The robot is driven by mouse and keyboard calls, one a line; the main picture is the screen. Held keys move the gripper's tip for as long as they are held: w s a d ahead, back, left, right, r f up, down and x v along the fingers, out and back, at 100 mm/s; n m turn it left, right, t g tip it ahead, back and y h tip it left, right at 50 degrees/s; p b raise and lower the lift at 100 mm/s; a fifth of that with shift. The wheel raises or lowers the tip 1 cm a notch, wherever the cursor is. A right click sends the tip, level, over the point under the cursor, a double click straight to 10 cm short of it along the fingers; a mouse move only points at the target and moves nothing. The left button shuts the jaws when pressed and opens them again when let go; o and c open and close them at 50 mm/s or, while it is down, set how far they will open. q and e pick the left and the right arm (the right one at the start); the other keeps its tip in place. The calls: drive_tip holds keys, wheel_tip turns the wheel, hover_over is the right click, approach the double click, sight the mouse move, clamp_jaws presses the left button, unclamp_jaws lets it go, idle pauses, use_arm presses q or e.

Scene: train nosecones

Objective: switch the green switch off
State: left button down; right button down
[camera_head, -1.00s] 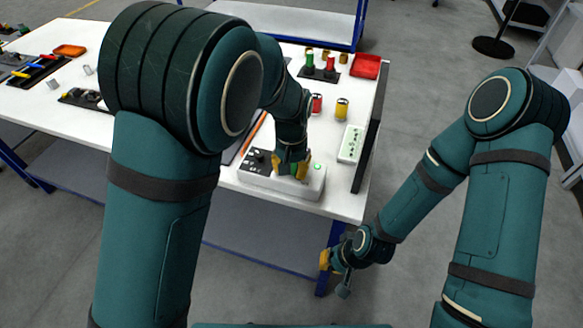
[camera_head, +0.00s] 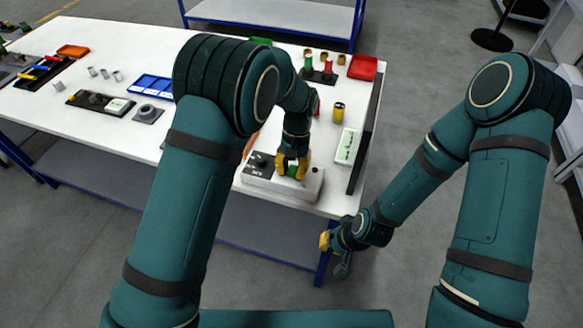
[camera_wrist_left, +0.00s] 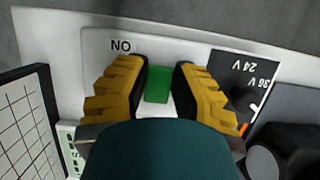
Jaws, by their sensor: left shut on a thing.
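A white switch box (camera_head: 314,187) sits near the front right edge of the table, with a dark panel and black knob on its left. The green switch (camera_wrist_left: 158,84) is on the box top. In the left wrist view it lies between the two yellow fingers of my left gripper (camera_wrist_left: 158,90), beside printed letters and a "24 V" label. In the head view my left gripper (camera_head: 292,168) points down on the box, shut on the switch, which is partly hidden. My right gripper (camera_head: 334,248) hangs off the table's front right corner; its fingers are too small to read.
A white panel with green marks (camera_head: 347,146) and a dark upright board (camera_head: 366,135) stand to the right of the box. A yellow can (camera_head: 338,112) and red tray (camera_head: 363,67) are behind. A blue tray (camera_head: 152,87) lies left.

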sight(296, 165)
use_arm(q)
drive_tip(key=shift+s+f, duration=0.1)
drive_tip(key=c, duration=0.7)
unclamp_jaws()
drive_tip(key=shift+c, duration=0.2)
drive_tip(key=v, duration=1.2)
